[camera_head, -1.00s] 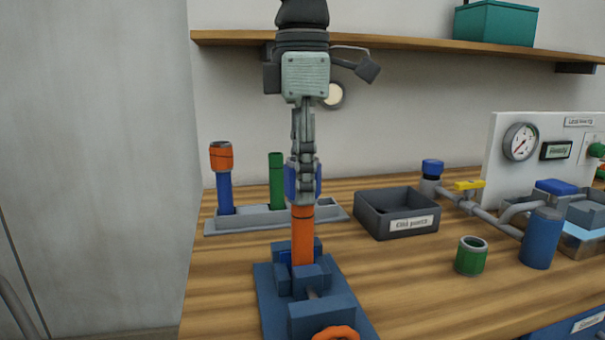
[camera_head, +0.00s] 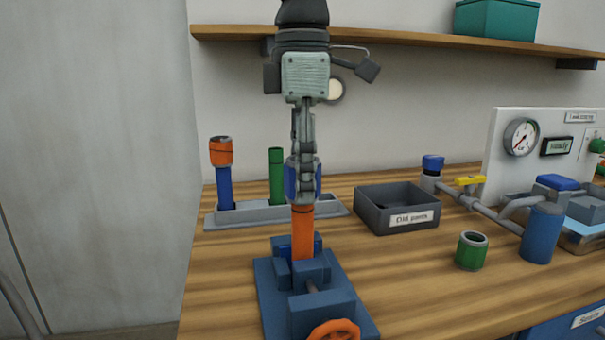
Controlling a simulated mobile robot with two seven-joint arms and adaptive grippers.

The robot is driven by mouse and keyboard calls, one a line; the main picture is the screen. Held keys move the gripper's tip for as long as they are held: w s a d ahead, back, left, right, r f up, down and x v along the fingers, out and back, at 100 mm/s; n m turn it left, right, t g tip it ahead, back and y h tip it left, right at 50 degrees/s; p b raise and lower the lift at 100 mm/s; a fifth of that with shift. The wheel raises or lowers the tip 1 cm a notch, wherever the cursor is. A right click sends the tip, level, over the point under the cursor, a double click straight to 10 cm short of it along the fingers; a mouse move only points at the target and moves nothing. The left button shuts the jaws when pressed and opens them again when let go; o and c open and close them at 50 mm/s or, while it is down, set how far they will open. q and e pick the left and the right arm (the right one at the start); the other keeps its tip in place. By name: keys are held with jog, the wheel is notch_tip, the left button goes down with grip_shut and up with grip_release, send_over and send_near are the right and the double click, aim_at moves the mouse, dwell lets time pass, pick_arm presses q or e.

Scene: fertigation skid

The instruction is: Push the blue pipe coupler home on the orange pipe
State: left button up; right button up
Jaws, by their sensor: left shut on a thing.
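The orange pipe (camera_head: 302,237) stands upright in a blue vise (camera_head: 318,313) on the bench. The blue pipe coupler (camera_head: 290,181) sits at the pipe's upper end, in line with it. My left gripper (camera_head: 306,188) points straight down from above and is shut on the coupler. Its fingers cover the coupler's middle, so blue shows only at both sides. Orange pipe shows directly below the coupler. How far the pipe reaches inside it is hidden. My right gripper is not in view.
Behind stands a grey rack (camera_head: 255,215) with a blue pipe with an orange top (camera_head: 222,172) and a green pipe (camera_head: 276,176). Right of the vise are a grey parts box (camera_head: 372,217), a green coupler (camera_head: 471,251) and grey pipework with a gauge (camera_head: 521,138).

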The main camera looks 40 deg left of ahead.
pick_arm(q)
jog(key=shift+f, duration=0.65)
dwell(0.8)
jog(key=o, duration=1)
jog(key=shift+c, duration=0.2)
jog(key=shift+r, duration=0.15)
jog(key=shift+r+p, duration=0.8)
jog(key=shift+r, duration=1.35)
